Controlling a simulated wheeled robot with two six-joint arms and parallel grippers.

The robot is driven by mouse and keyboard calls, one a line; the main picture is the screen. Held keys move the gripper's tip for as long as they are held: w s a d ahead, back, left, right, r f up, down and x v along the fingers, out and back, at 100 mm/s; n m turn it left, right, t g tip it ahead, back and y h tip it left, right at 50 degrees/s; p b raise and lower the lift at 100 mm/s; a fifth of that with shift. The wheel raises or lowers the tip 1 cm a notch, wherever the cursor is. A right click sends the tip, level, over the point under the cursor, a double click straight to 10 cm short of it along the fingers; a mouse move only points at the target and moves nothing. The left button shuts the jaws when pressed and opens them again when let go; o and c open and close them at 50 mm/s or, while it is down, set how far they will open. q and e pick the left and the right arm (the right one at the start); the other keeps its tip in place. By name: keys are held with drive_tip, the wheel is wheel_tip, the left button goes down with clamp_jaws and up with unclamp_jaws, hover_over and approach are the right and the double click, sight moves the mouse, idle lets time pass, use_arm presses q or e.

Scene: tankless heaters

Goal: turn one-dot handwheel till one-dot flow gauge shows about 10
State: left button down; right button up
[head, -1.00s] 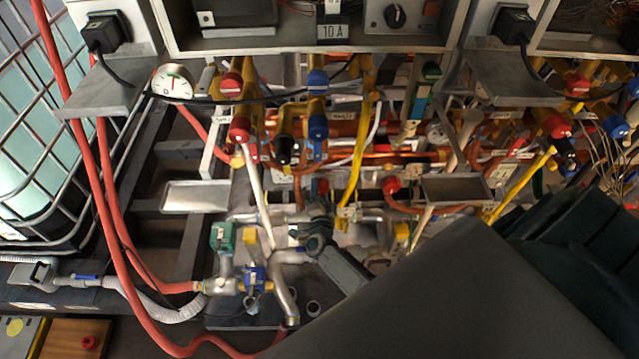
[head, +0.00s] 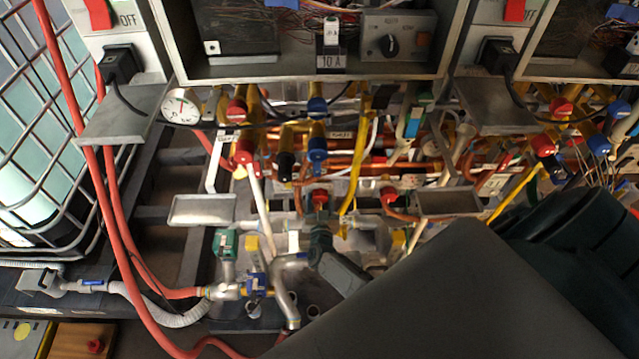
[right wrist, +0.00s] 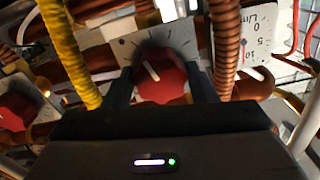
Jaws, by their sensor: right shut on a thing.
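In the right wrist view a red handwheel (right wrist: 162,80) with a white pointer line sits between the two dark fingers of my right gripper (right wrist: 160,72), which is shut on it. The pointer line tilts up and to the left. A pale scale plate (right wrist: 183,38) stands behind the wheel. My left gripper is not in view.
Another red knob (right wrist: 15,108) is at the left of the wrist view. A yellow hose (right wrist: 70,55) and an orange corrugated hose (right wrist: 226,45) flank the fingers. In the head view, crowded pipes and a grey tray (head: 202,210) surround my arm. A round dial (head: 181,107) hangs at left.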

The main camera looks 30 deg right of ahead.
drive_tip(key=n+p, duration=0.1)
drive_tip(key=n, duration=0.3)
drive_tip(key=shift+n, duration=0.3)
drive_tip(key=shift+n+p, duration=0.55)
drive_tip(key=shift+n, duration=1.05)
drive_tip(key=shift+f, duration=0.1)
drive_tip(key=shift+s, duration=0.1)
drive_tip(key=o, duration=0.7)
drive_tip(key=v, duration=1)
drive_tip(key=shift+s+a, duration=0.25)
